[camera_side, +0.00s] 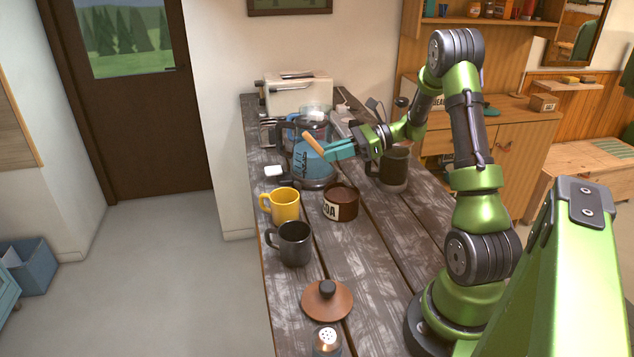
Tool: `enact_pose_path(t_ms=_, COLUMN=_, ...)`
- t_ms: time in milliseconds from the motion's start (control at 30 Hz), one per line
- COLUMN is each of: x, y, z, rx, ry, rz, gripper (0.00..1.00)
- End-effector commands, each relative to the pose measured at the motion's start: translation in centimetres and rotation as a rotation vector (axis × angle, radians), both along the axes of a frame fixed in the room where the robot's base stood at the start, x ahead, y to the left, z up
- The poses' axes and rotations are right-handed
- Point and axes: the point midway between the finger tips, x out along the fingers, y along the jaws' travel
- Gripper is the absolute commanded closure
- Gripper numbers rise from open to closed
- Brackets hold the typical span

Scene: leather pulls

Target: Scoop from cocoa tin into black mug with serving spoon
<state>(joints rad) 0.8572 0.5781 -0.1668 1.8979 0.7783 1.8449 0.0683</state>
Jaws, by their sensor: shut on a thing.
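My gripper (334,150), with teal fingers, is shut on a tan wooden handle (312,143), which looks like the serving spoon's. The handle slants in the air in front of the glass jug; the spoon's other end cannot be made out. The cocoa tin (341,211) is brown with a pale label and stands open on the table, below and nearer the camera than my gripper. The black mug (296,246) stands upright in front of the tin, to its left. What is inside the mug cannot be seen.
A yellow mug (285,206) stands left of the tin. A glass jug (312,175) and a dark canister (394,170) stand behind it, with a toaster (298,93) at the far end. A brown lid (326,302) and a small jar (327,346) lie nearer. The table's right middle is clear.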

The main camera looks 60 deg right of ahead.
Motion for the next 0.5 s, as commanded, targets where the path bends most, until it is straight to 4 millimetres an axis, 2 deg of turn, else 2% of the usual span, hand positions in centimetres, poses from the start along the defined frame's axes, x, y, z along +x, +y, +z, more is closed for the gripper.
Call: enact_pose_path(t_ms=500, x=0.0, y=0.0, z=-5.2, rx=0.001, ry=0.001, rz=-0.001, gripper=1.00)
